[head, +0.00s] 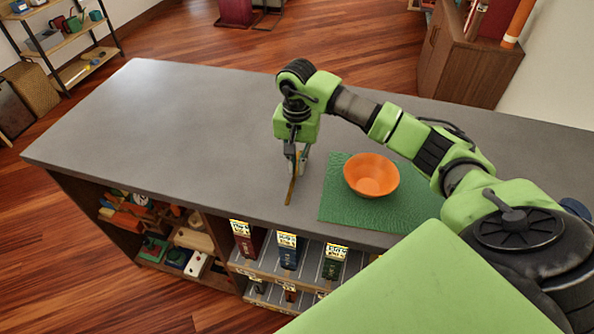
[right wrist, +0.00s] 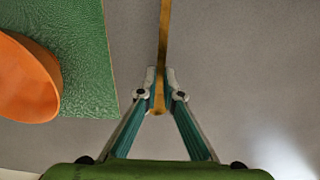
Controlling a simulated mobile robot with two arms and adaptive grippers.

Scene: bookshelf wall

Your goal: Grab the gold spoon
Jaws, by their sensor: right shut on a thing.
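The gold spoon (head: 291,190) is a thin gold-brown strip near the front middle of the grey counter in the head view. It also shows in the right wrist view (right wrist: 165,40), running up out of the top edge. My right gripper (head: 299,160) is shut on one end of the spoon. In the right wrist view its two fingertips (right wrist: 159,92) close on the spoon from both sides. I cannot tell whether the spoon touches the counter. My left gripper is not in view.
An orange bowl (head: 371,175) sits on a green mat (head: 337,205) just right of the spoon. The grey counter (head: 150,120) is clear to the left. Shelves with boxes (head: 288,252) and other items lie under its front edge.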

